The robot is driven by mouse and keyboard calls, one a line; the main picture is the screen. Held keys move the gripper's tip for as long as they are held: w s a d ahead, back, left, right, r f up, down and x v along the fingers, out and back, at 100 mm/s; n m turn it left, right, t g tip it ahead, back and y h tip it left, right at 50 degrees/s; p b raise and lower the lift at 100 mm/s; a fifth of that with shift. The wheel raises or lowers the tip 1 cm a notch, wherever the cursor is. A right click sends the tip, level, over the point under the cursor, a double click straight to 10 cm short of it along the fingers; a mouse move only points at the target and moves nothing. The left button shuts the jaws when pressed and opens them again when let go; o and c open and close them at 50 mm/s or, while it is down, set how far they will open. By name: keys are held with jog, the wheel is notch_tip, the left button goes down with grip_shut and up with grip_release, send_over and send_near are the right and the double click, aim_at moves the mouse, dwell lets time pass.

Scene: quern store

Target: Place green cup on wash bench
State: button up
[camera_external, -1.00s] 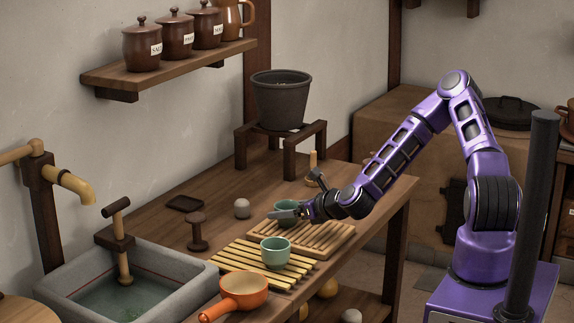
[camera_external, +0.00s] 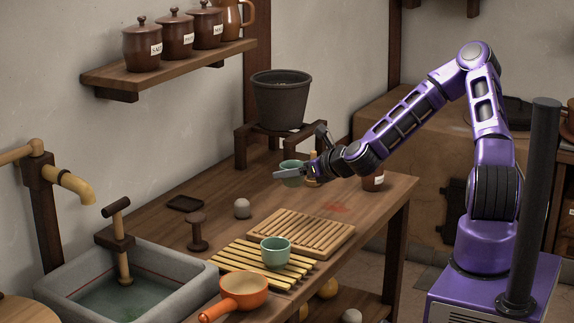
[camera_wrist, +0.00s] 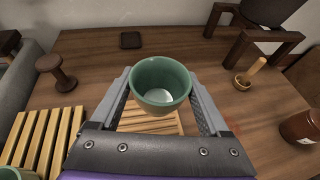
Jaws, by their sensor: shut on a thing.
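My gripper (camera_external: 303,173) is shut on a green cup (camera_external: 291,173) and holds it upright in the air above the wooden bench (camera_external: 225,188). In the wrist view the green cup (camera_wrist: 160,84) sits between the two fingers of my gripper (camera_wrist: 160,105), and its inside looks empty. A second green cup (camera_external: 275,251) stands on the nearer, yellowish slatted rack (camera_external: 235,266). Only its rim shows at the lower left of the wrist view (camera_wrist: 12,174).
A browner slatted rack (camera_external: 325,228) lies bare on the bench. An orange pan (camera_external: 243,291) is at the front, left of it a stone sink (camera_external: 205,282). A bucket (camera_external: 283,97) on a wooden stand (camera_external: 241,140) is behind. A brown jar (camera_external: 373,181) stands at right.

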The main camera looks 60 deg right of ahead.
jog(key=s+d+f+m+h+b, duration=0.1)
jog(key=s+d, duration=0.1)
jog(key=d, duration=0.7)
jog(key=s+d+f+m+h+b, duration=0.1)
jog(key=s+d, duration=0.2)
jog(key=d, duration=0.6)
send_over(344, 205)
notch_tip(344, 205, down, 6)
jog(key=shift+r+b, duration=0.1)
jog(key=shift+b, duration=0.35)
jog(key=shift+f+b, duration=0.45)
jog(key=shift+f, duration=1.65)
jog(key=shift+f, duration=0.15)
jog(key=o, duration=1.3)
jog(key=shift+c, duration=0.2)
